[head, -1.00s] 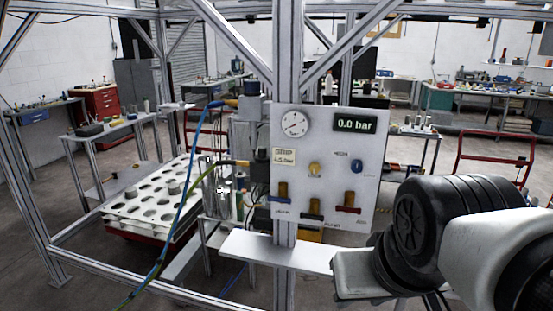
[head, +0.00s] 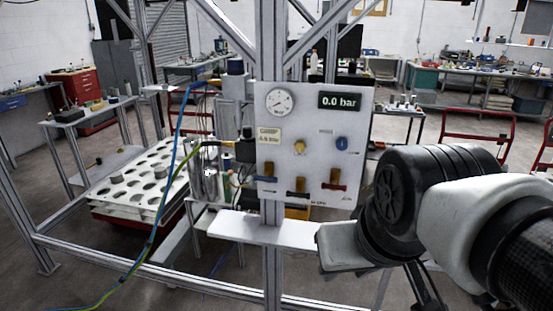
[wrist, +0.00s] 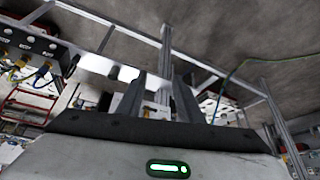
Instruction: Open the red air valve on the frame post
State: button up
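The white valve panel (head: 312,135) is mounted on the upright frame post (head: 271,235) in the head view. Its bottom row has three valves. The right one has a red handle (head: 334,186), lying roughly level across its brass body. The head view does not show the fingers clearly.
The gauge (head: 280,102) and the display (head: 339,101), reading 0.0 bar, are above the valves. A white shelf (head: 262,232) juts out below the panel. A tray with round holes (head: 112,196) stands left. Blue and green hoses hang across the left side.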

aim_at(335, 185)
jog(key=shift+c, duration=0.2)
jog(key=w+d+f+g+h+b, duration=0.1)
jog(key=w+d+f+h+b, duration=0.25)
jog(key=w, duration=0.35)
jog(key=w+d+f+n+g+h+b, duration=0.1)
jog(key=w+d+f+g+h+b, duration=0.1)
jog(key=w+f+h+b, duration=0.3)
jog(key=w+d+f+g+h+b, duration=0.1)
jog(key=w+d+f+h+b, duration=0.2)
jog(key=w, duration=0.5)
jog(key=w+a+f+n+t+h+b, duration=0.1)
jog(key=w+a+f+t+h+b, duration=0.2)
jog(key=w+a, duration=0.4)
jog(key=w+a+f+n+t+h+b, duration=0.25)
jog(key=w+a+t+b, duration=0.2)
jog(key=w, duration=0.35)
jog(key=shift+m+g+h, duration=0.25)
jog(key=shift+m+h, duration=0.05)
jog(key=shift+m, duration=0.15)
jog(key=x, duration=1.7)
jog(key=shift+w+a+r, duration=0.15)
jog(key=shift+w+r, duration=0.05)
jog(key=shift+r, duration=0.15)
